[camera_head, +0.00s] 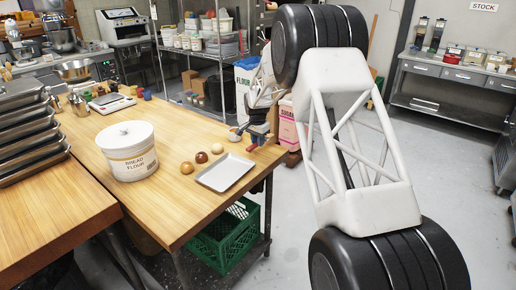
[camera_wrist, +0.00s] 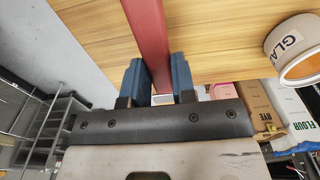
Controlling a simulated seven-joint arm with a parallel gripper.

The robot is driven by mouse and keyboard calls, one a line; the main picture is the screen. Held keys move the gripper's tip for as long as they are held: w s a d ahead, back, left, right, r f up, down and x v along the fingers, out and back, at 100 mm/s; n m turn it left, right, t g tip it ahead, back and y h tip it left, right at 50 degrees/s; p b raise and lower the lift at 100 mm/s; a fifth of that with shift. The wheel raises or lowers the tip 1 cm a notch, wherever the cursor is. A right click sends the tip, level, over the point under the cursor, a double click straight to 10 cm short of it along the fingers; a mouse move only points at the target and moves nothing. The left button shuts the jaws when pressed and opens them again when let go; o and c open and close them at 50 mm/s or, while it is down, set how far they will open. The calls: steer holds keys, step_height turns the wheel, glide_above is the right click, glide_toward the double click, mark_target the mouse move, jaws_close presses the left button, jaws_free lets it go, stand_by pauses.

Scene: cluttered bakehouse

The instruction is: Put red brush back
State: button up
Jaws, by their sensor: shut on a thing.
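The red brush shows as a flat red handle (camera_wrist: 150,35) in the wrist view, running up between the two blue finger pads of my gripper (camera_wrist: 158,78). My gripper is shut on it, and its far end is out of that view. In the head view my gripper (camera_head: 258,134) is small, at the far right edge of the wooden table (camera_head: 165,205), with a bit of the red brush (camera_head: 252,148) showing beside it. A pot lettered "GLA..." (camera_wrist: 292,52) stands at the right of the wrist view; it also shows in the head view (camera_head: 233,135), just left of my gripper.
A bread flour tub (camera_head: 128,152) stands farther left. Stacked trays (camera_head: 25,125) fill the left edge. A green crate (camera_head: 225,238) sits below the table.

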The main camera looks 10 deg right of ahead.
mark_target(258, 152)
steer(key=shift+f, duration=1.75)
steer(key=shift+f, duration=0.1)
steer(key=o, duration=0.8)
steer(key=r, duration=1.2)
steer(key=shift+s+a+r, duration=0.1)
steer(key=shift+s+a, duration=0.1)
steer(key=shift+s, duration=0.05)
